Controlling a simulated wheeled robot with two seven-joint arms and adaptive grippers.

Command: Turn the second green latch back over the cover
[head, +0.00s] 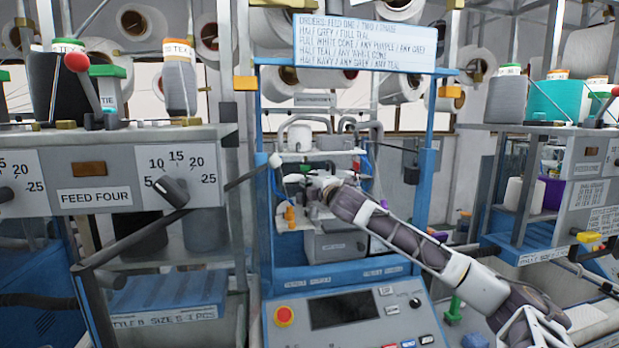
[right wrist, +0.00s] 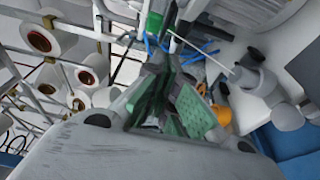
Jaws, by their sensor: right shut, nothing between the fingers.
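My right gripper (head: 314,187) reaches into the blue-framed machine in the middle of the head view. In the right wrist view its green-padded fingers (right wrist: 166,68) are together, with nothing seen between them. A small green piece (right wrist: 155,18) shows just beyond the fingertips there; it may be a latch, and I cannot tell whether the fingers touch it. A little green (head: 306,168) also shows near the gripper in the head view. My gripper and wrist hide much of the area, so the cover and which latch is second cannot be made out. My left gripper is not in view.
A control panel (head: 345,312) with a red button stands below the machine opening. The FEED FOUR unit (head: 90,197) is at the left, and another shelf unit (head: 592,160) is at the right. Blue posts (head: 429,155) flank the opening. An orange piece (right wrist: 220,118) lies beside the fingers.

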